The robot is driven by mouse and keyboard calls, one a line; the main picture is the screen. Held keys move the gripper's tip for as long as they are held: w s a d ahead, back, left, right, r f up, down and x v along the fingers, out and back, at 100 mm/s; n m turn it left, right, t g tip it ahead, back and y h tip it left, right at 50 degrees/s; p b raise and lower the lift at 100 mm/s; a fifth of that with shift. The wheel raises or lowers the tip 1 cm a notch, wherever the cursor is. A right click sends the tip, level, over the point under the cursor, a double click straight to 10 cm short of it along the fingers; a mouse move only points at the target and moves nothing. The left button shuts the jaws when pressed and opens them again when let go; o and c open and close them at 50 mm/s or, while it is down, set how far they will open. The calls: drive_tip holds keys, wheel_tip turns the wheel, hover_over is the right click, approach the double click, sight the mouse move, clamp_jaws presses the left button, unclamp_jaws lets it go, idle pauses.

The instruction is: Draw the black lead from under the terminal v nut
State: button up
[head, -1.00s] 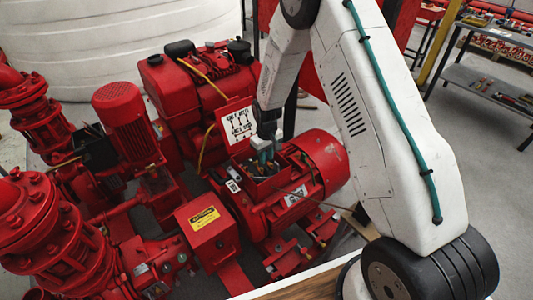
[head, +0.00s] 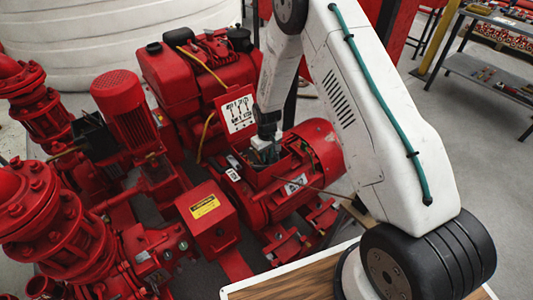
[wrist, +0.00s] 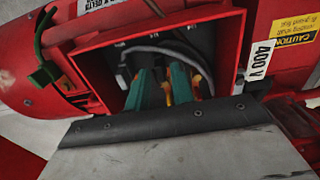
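The red terminal box (wrist: 92,72) of the motor is open in the wrist view, with small markings along its inner back wall. The teal fingers of my gripper (wrist: 160,88) reach down into it, apart, with a dark gap between them. A grey-black lead (wrist: 160,48) arches behind the fingers and bends down on the right. Yellow-orange pieces show beside the right finger. The terminal v nut and the clamped lead end cannot be made out behind the fingers. In the head view, my gripper (head: 265,152) is at the mouth of the box on the red motor (head: 318,150).
A white diagram plate (head: 238,114) stands behind the box. A green lead (wrist: 42,45) hangs outside its left side. A 400 V label (wrist: 260,60) is on the right. Red pumps and a red box (head: 208,218) crowd the left. A shelf (head: 480,75) stands far right.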

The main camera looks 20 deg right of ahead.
clamp_jaws()
drive_tip(key=shift+s, duration=0.15)
drive_tip(key=shift+s+d, duration=0.2)
drive_tip(key=shift+s, duration=0.35)
drive_tip(key=shift+s+d, duration=0.2)
drive_tip(key=shift+s, duration=0.3)
drive_tip(key=shift+r, duration=0.1)
wheel_tip(320, 180, up, 10)
idle(1.1)
